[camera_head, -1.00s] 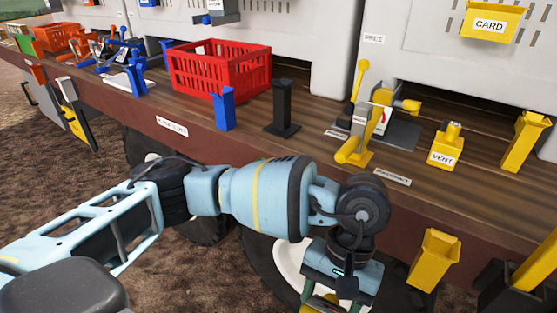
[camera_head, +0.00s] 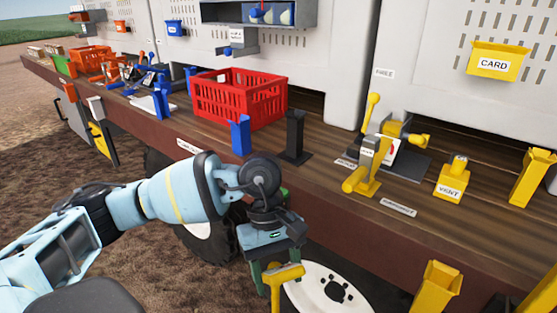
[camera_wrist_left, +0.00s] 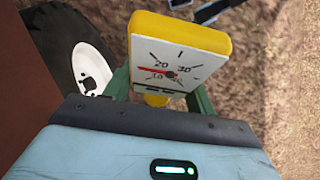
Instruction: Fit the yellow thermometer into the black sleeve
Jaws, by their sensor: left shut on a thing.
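The yellow thermometer (camera_head: 285,276) is in my left gripper (camera_head: 278,264), low in front of the truck bed's edge and above the wheel. In the left wrist view the thermometer (camera_wrist_left: 178,60) shows a white dial with numbers and a red needle, held between the green fingers. The black sleeve (camera_head: 295,138) stands upright on the wooden bed, right of a blue upright holder. My left gripper is below and in front of it, well apart from it. My right gripper is not in view.
A red crate (camera_head: 240,100) stands behind the blue holder (camera_head: 240,136). A yellow lever device (camera_head: 368,170), a VENT box (camera_head: 452,180) and a yellow holder (camera_head: 530,178) stand to the right. The bed's brown front edge (camera_head: 330,215) lies between my left gripper and the sleeve.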

